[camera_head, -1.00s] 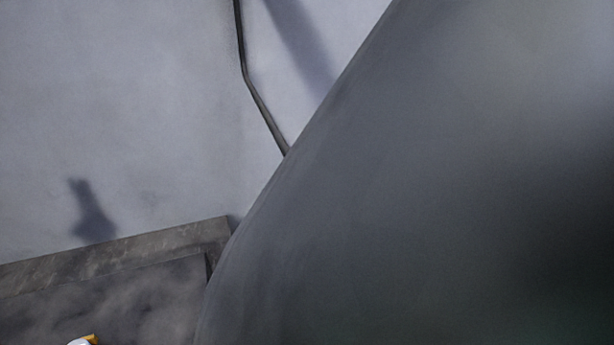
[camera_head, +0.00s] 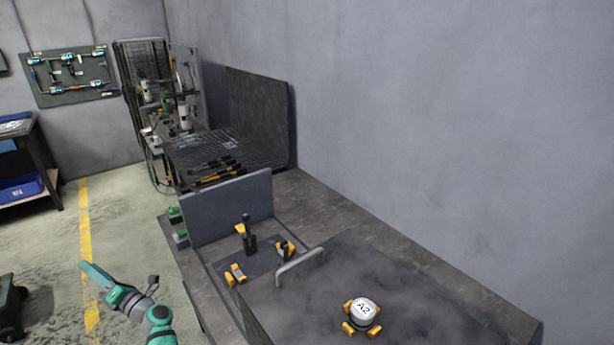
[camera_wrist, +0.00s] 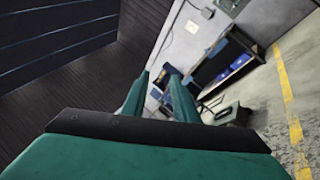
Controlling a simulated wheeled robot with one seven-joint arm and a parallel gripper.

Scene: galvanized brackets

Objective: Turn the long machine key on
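Several yellow-and-black fittings sit on a dark square panel on the bench in the head view. One carries a tall upright black piece (camera_head: 249,234). A second fitting (camera_head: 284,249) stands to its right and a third (camera_head: 236,274) in front of it. I cannot tell which, if any, is the long machine key. My gripper (camera_head: 86,268) is over the floor at lower left, away from the bench. In the wrist view its two green fingers (camera_wrist: 160,76) stand apart with nothing between them.
A white disc marked A2 (camera_head: 364,310) with yellow lugs sits on the dark bench top (camera_head: 430,290). A grey handle (camera_head: 300,266) and an upright grey plate (camera_head: 230,207) flank the panel. A side table (camera_head: 48,170) stands left.

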